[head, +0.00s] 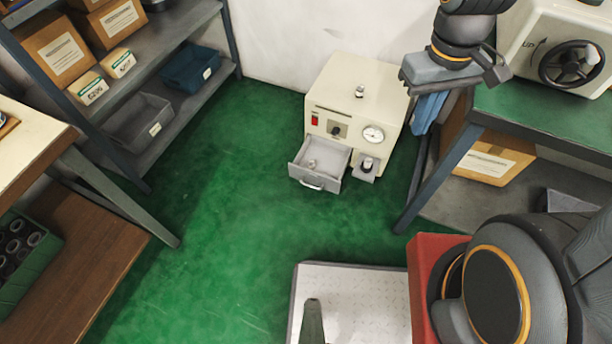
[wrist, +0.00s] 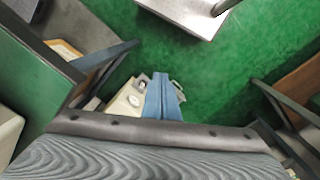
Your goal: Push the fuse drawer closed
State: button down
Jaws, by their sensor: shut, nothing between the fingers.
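The fuse drawer (head: 314,178) is a grey drawer with a bar handle, pulled out from the lower left front of a cream cabinet (head: 345,95) on the green floor. A small pale piece lies inside it. My gripper (head: 422,130) points down, right of the cabinet and apart from the drawer. In the wrist view my blue fingers (wrist: 164,78) are together and empty. They hide part of the cabinet (wrist: 122,108) and most of the drawer; the handle (wrist: 179,85) shows beside them.
A green-topped bench (head: 540,115) stands close to the right of my gripper, with a cardboard box (head: 490,160) beneath. Grey shelving (head: 170,70) is at left. The floor (head: 220,200) in front of the drawer is clear. A pale platform (head: 350,300) is nearer me.

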jog(key=w+a+f+n+h+b, duration=0.1)
jog(key=w+a+f+n+b, duration=0.3)
jog(key=f, duration=0.4)
jog(key=w+a+f+n+b, duration=0.1)
jog(key=w+f+n+b, duration=0.35)
jog(key=f+b, duration=0.2)
jog(key=w+a+f+n+t+b, duration=0.1)
jog(key=w+a+f+n+b, duration=0.3)
jog(key=a+f+n+b, duration=0.65)
jog(key=w+a+f+n+t+b, duration=0.1)
jog(key=w+a+f+n+b, duration=0.3)
jog(key=f, duration=1.1)
jog(key=w+a+f+n+b, duration=0.3)
jog(key=a+f+n+b, duration=0.4)
jog(key=f, duration=0.6)
jog(key=w+f+m+b, duration=0.1)
jog(key=w+f+b, duration=0.5)
jog(key=f, duration=0.3)
jog(key=shift+d+f+y+b, duration=0.2)
jog(key=shift+d+y+b, duration=0.25)
jog(key=shift+b, duration=0.4)
